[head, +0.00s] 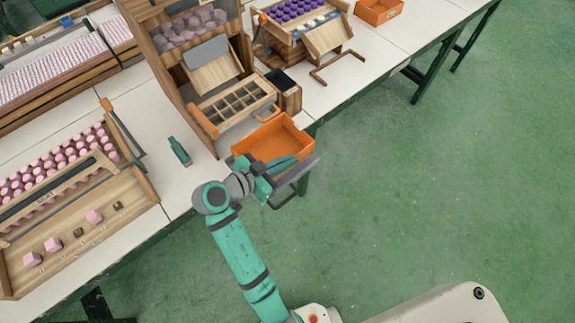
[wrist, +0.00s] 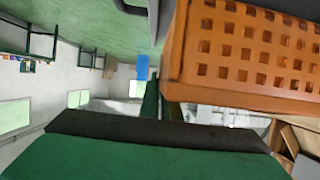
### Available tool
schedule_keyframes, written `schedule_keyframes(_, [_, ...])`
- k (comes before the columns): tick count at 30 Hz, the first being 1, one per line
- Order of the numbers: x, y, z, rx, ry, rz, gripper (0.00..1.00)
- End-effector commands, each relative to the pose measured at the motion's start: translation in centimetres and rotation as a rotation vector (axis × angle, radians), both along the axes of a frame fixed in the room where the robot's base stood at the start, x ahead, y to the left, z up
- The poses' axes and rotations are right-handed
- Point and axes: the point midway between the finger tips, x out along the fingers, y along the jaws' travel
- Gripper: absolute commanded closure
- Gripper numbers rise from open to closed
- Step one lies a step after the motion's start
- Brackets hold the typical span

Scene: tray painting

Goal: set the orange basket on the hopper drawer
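The orange basket (head: 293,128) is at the table's front edge in the head view, below and right of the hopper drawer. My gripper (head: 283,163) is at the basket's near side, with its teal fingers over that side. The gap between the fingertips is not clear, so I cannot tell whether they grip the rim. In the wrist view the basket's perforated wall (wrist: 240,50) fills the upper right, close to a green finger with a dark pad. The hopper drawer (head: 237,104), a wooden tray with compartments, sticks out below the hopper (head: 170,62), apart from the basket.
A dark bin (head: 284,90) stands right of the drawer. A wooden tray (head: 135,190) with pink blocks is at left. Another orange basket (head: 379,12) is at the back right. Green floor at right is clear.

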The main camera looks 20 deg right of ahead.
Motion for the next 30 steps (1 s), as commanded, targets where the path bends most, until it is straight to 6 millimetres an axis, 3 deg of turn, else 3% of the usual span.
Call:
schedule_keyframes(6, [0.0, 0.1, -2.8, -0.001, 0.003, 0.001, 1.0])
schedule_keyframes(19, [0.0, 0.0, -3.4, 0.0, 0.001, 0.0, 1.0])
schedule_keyframes(22, [0.0, 0.0, -3.3, 0.0, 0.001, 0.0, 0.78])
schedule_keyframes(30, [0.0, 0.0, -3.3, 0.0, 0.001, 0.0, 0.78])
